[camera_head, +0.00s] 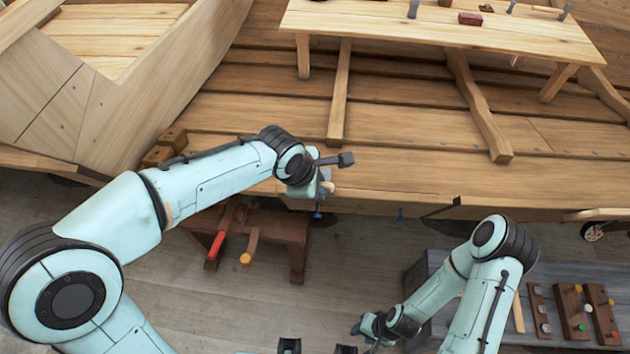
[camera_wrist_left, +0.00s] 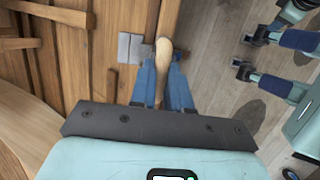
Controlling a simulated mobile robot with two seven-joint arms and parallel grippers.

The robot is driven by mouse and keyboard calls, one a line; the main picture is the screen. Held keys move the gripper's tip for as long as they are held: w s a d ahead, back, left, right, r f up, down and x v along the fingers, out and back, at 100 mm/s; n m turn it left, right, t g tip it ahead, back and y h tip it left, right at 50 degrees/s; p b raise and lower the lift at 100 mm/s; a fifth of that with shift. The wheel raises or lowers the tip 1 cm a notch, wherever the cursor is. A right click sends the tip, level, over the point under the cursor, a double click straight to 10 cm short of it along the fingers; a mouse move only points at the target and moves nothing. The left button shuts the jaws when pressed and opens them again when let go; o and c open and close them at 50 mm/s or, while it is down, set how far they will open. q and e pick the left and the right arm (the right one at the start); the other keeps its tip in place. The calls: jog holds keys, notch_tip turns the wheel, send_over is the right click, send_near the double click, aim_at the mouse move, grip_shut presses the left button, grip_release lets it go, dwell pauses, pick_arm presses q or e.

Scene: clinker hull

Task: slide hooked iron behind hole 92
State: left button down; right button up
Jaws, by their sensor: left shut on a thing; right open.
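My left gripper (camera_head: 322,192) is at the near edge of the hull planking (camera_head: 420,180). In the left wrist view its blue fingers (camera_wrist_left: 163,85) are shut on a tool with a pale wooden handle (camera_wrist_left: 163,50), which I take to be the hooked iron. A grey metal block (camera_wrist_left: 130,48) shows just left of the handle; a dark metal head (camera_head: 346,159) shows above the gripper in the head view. The iron's hook cannot be made out. No hole numbers are legible, so hole 92 cannot be picked out. My right gripper (camera_head: 364,332) is open and empty, low over the floor.
A small wooden stool (camera_head: 270,225) with a red-handled tool (camera_head: 217,245) stands below the left arm. A grey bench (camera_head: 550,335) with racks of small parts is at right. A plank table (camera_head: 440,25) stands over the hull. Floor between is clear.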

pick_arm(q)
jog(key=shift+r, duration=0.15)
pick_arm(e)
jog(key=shift+s+f, duration=0.1)
jog(key=shift+f, duration=0.1)
pick_arm(q)
jog(key=c, duration=1.1)
grip_release()
jog(key=shift+o, duration=0.4)
jog(key=shift+s, duration=0.1)
jog(key=shift+r+p, duration=1.7)
jog(key=shift+r, duration=2.3)
pick_arm(e)
jog(key=w+r, duration=0.4)
jog(key=r, duration=0.1)
jog(key=shift+w, duration=0.15)
jog(key=shift+f, duration=0.1)
